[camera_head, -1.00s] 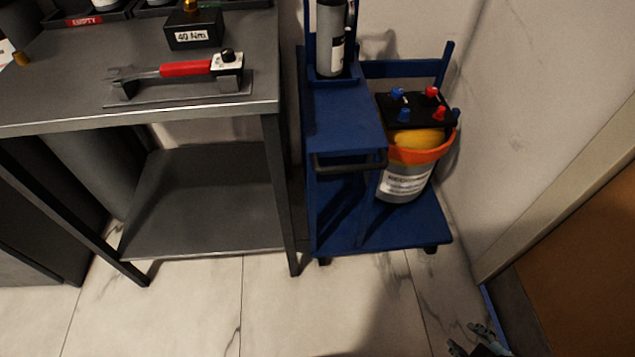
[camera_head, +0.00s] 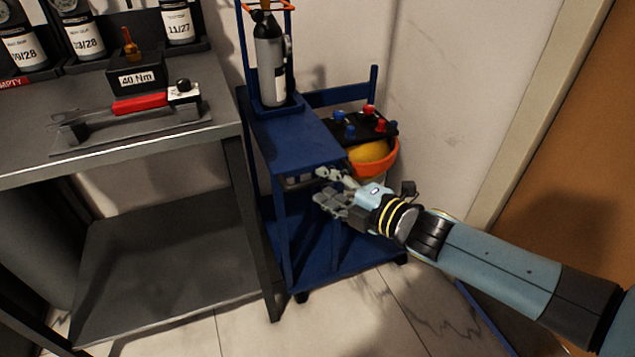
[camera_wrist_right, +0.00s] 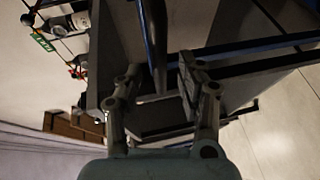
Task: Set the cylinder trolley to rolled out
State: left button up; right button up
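The blue cylinder trolley (camera_head: 300,140) stands against the wall, just right of the steel workbench, carrying a grey gas cylinder (camera_head: 270,60) at its upper rear. My right gripper (camera_head: 322,187) is at the front edge of the trolley's upper shelf, where its dark handle bar was visible earlier; the gripper now mostly covers that bar. In the right wrist view, the two fingers of the gripper (camera_wrist_right: 155,82) are spread apart with a dark bar between or just beyond them. I cannot tell whether they touch it. My left gripper is not in view.
The workbench (camera_head: 130,150) stands close on the trolley's left, holding a red-handled torque wrench (camera_head: 140,103). An orange-rimmed bucket (camera_head: 385,163) sits on the trolley's right side. A brown door (camera_head: 570,160) is at the right. Tiled floor (camera_head: 350,315) is clear in front.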

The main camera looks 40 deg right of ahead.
jog(key=shift+w+a+f, duration=0.1)
jog(key=shift+w, duration=0.6)
jog(key=shift+w+a+f, duration=0.1)
jog(key=shift+w+f, duration=0.05)
jog(key=shift+w, duration=0.35)
jog(key=c, duration=0.4)
grip_shut()
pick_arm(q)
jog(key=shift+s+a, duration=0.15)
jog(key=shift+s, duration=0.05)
